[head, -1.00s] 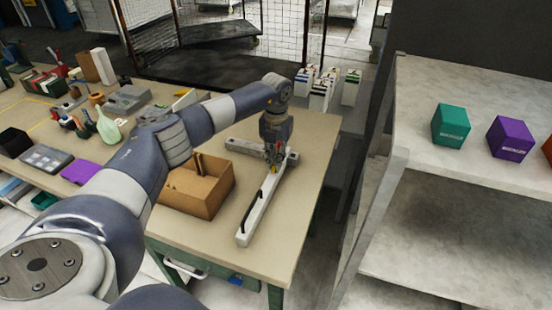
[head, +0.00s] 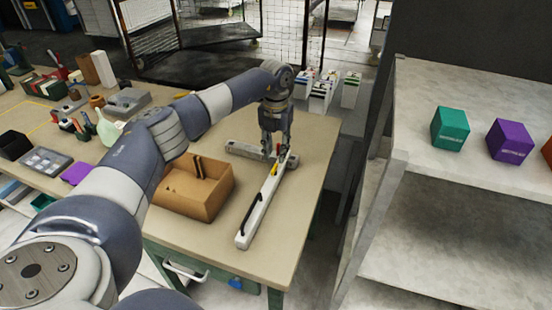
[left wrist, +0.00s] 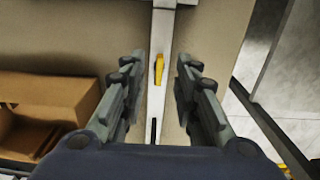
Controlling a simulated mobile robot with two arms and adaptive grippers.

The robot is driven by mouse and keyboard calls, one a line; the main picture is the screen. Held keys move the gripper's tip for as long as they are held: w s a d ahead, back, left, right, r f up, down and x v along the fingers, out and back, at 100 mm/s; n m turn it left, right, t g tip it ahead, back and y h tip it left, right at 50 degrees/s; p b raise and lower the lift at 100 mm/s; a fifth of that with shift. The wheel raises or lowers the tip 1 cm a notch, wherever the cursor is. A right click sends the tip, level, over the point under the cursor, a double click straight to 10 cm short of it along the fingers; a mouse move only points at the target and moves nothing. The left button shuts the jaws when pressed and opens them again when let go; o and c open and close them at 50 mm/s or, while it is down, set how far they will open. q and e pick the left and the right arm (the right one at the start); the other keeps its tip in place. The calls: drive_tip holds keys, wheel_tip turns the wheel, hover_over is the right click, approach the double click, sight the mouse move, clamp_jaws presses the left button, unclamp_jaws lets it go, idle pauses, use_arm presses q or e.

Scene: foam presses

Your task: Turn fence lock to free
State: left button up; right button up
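The fence is a T-shaped pale bar (head: 258,216) lying on the table, with a black handle along its near part and a crosspiece (head: 244,150) at its far end. The yellow fence lock (left wrist: 159,69) sits on the bar near the crosspiece; in the head view it is small and partly hidden by my gripper. My left gripper (head: 277,152) is above that spot, pointing down. In the left wrist view its two fingers (left wrist: 158,78) are spread on either side of the lock, with clear gaps. My right gripper is out of view.
An open cardboard box (head: 190,208) stands left of the bar. Tools, bins and a green bottle (head: 106,130) fill the table's left part. A shelf (head: 450,190) with teal and purple boxes stands at right, across a gap. The table (head: 310,150) is bare right of the bar.

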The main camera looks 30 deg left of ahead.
sight(276, 165)
use_arm(q)
wheel_tip(276, 165, up, 8)
drive_tip(key=shift+f, duration=0.1)
idle(0.6)
